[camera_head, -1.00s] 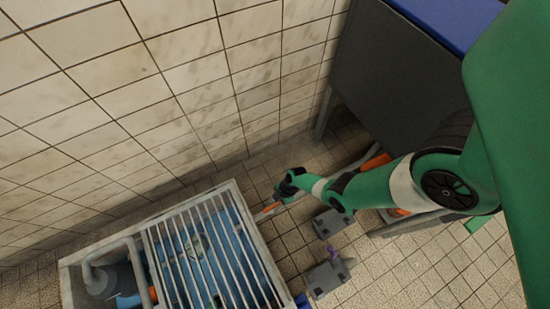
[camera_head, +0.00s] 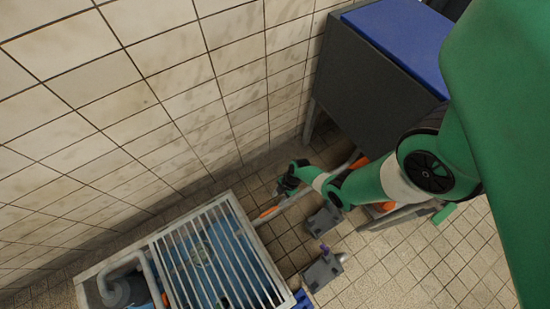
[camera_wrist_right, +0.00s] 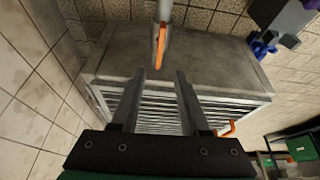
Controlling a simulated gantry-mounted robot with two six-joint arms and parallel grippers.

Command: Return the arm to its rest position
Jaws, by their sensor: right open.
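My right arm (camera_head: 365,185), green with pale bands, reaches in from the right in the head view. Its gripper (camera_head: 284,188) hangs small and dark near the upper right corner of the grated tank. In the right wrist view the gripper (camera_wrist_right: 162,76) has its two grey fingers apart with nothing between them. An orange lever (camera_wrist_right: 161,45) on a grey pipe shows beyond the fingertips; I cannot tell how far. My left gripper is not in view.
The grated tank (camera_head: 239,202) with blue water or pipes stands at the bottom. A dark cabinet with a blue top (camera_head: 400,38) stands at the upper right. Grey blocks (camera_head: 323,270) sit on the tiled floor. A tiled wall (camera_head: 150,110) fills the left.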

